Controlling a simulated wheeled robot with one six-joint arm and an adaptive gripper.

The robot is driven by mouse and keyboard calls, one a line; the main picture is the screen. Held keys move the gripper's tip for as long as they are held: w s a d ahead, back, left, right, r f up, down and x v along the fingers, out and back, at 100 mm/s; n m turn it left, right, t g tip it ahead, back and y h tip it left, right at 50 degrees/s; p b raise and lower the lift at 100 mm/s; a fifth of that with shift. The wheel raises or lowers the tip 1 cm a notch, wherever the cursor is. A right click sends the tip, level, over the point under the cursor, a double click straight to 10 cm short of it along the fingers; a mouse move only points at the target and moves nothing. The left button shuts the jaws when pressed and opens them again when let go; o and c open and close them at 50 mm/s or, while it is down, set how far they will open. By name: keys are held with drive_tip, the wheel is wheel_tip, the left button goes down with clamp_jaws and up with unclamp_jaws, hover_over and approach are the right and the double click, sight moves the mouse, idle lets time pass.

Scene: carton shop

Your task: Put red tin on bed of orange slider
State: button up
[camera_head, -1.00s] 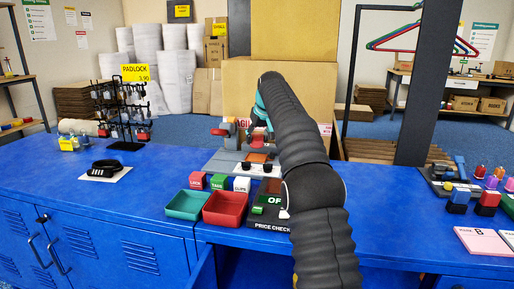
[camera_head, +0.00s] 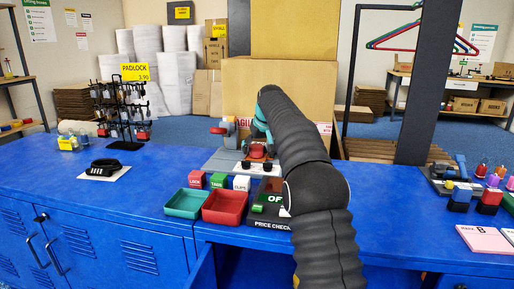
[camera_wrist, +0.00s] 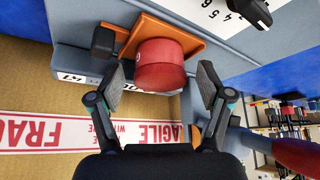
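The red tin (camera_wrist: 160,66) is on the orange bed of the slider (camera_wrist: 192,36) in the wrist view, with its round end towards the camera. In the head view the red tin (camera_head: 257,150) shows small on the grey machine, partly hidden by my arm. My gripper (camera_wrist: 163,78) is open around the tin, with one finger on each side and a visible gap to both. In the head view my gripper (camera_head: 261,132) is above the tin and mostly hidden behind my arm.
The grey machine (camera_head: 218,160) has a red-knobbed lever (camera_head: 218,131) at left. A green tray (camera_head: 186,203) and a red tray (camera_head: 224,208) stand in front, with LOCK, TAGS and CLIPS blocks behind them. A large carton (camera_head: 290,80) stands behind.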

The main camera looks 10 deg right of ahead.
drive_tip(key=shift+s+r, duration=0.1)
drive_tip(key=shift+r, duration=0.35)
drive_tip(key=p+v, duration=0.1)
drive_tip(key=v, duration=1)
drive_tip(key=shift+s+r, duration=0.15)
drive_tip(key=shift+s, duration=0.05)
